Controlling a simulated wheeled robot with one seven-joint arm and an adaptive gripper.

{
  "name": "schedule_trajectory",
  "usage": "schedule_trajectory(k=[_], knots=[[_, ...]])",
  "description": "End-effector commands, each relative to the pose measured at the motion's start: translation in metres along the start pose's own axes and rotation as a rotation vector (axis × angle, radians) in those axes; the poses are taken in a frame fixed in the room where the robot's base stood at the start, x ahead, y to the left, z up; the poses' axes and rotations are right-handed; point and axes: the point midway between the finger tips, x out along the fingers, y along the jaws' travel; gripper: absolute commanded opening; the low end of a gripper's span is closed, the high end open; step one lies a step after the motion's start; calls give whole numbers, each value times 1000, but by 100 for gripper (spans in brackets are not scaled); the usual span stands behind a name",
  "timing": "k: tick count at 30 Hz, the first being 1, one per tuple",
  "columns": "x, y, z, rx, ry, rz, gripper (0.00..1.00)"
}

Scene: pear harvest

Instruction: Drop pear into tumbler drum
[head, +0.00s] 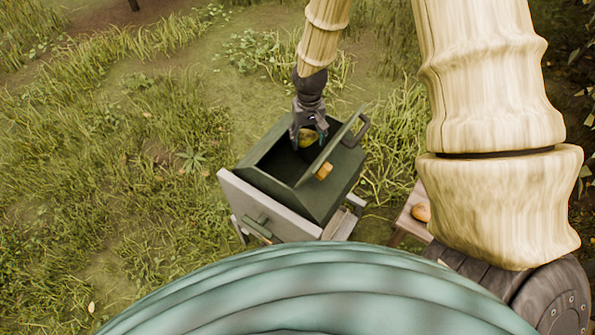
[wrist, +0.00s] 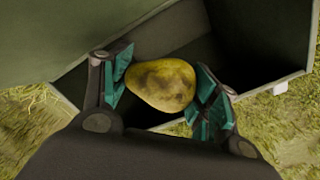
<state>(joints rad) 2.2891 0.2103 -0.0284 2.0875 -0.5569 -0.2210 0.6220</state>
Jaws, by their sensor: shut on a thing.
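A yellow-green pear with brown blotches (wrist: 163,84) is between the teal-padded fingers of my gripper (wrist: 160,92) in the wrist view. In the head view my gripper (head: 309,130) points down and is shut on the pear (head: 307,138), over the opening of the dark green tumbler drum (head: 315,205). The drum's lid (head: 335,148) stands open to the right of the gripper. The drum's dark inside shows behind the pear in the wrist view (wrist: 245,60). How far the pear is above the drum's floor I cannot tell.
The drum sits on a grey stand (head: 262,208). An orange-brown latch (head: 324,171) and a dark handle (head: 357,131) are on the lid. A small wooden table (head: 408,222) with a brownish fruit (head: 421,212) stands to the right. Grass lies around.

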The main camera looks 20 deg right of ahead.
Motion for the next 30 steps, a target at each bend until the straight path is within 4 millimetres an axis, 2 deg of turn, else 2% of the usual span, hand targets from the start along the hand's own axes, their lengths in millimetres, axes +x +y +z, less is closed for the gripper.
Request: schedule_trajectory(k=[10, 11, 15, 26, 30], knots=[[4, 0, 0, 0, 1, 0, 34], [4, 0, 0, 0, 0, 0, 62], [4, 0, 0, 0, 0, 0, 85], [4, 0, 0, 0, 0, 0, 85], [-4, 0, 0, 0, 1, 0, 85]])
